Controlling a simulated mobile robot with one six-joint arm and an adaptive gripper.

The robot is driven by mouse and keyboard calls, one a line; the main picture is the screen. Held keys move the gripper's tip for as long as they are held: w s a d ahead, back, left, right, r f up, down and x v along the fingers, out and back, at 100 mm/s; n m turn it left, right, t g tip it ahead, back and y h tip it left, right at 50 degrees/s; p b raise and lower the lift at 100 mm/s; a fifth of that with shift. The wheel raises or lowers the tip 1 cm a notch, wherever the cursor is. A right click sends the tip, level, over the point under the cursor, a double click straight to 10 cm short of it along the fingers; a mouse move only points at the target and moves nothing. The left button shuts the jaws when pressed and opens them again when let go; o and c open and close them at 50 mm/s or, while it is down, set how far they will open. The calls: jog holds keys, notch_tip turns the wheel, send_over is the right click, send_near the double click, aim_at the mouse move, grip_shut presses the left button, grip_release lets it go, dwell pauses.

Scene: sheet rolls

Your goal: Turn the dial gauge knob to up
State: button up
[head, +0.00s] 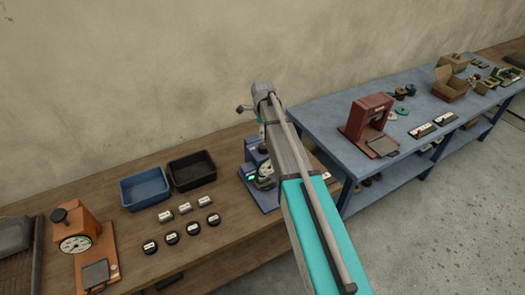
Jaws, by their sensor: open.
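An orange instrument (79,239) stands at the left of the wooden bench. It has a round white dial face (75,243) and a black knob (59,214) on its upper left. The way this knob points is too small to read. My arm (300,185) reaches from the lower right to above a blue instrument (265,198) with a small green display, and covers part of it. A small dark part beside the arm's far end cannot be told clearly. My gripper does not show; the arm hides that area. The arm's end is well to the right of the orange instrument.
A blue bin (145,188) and a black bin (193,171) stand mid-bench. Several small meters and blocks (172,238) lie in front. A dark tray (15,236) is at the far left. A blue table (325,107) on the right holds a red press-like device (366,118) and boxes.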

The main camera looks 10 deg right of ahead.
aim_at(263, 146)
jog(key=shift+w+f+b, duration=0.15)
jog(key=shift+f+b, duration=2.2)
jog(key=shift+f, duration=0.15)
jog(key=shift+w+f+b, duration=0.15)
jog(key=shift+f+b, duration=2.15)
jog(key=shift+f, duration=0.15)
jog(key=shift+d, duration=0.1)
jog(key=c, duration=1.1)
jog(key=shift+c, duration=0.2)
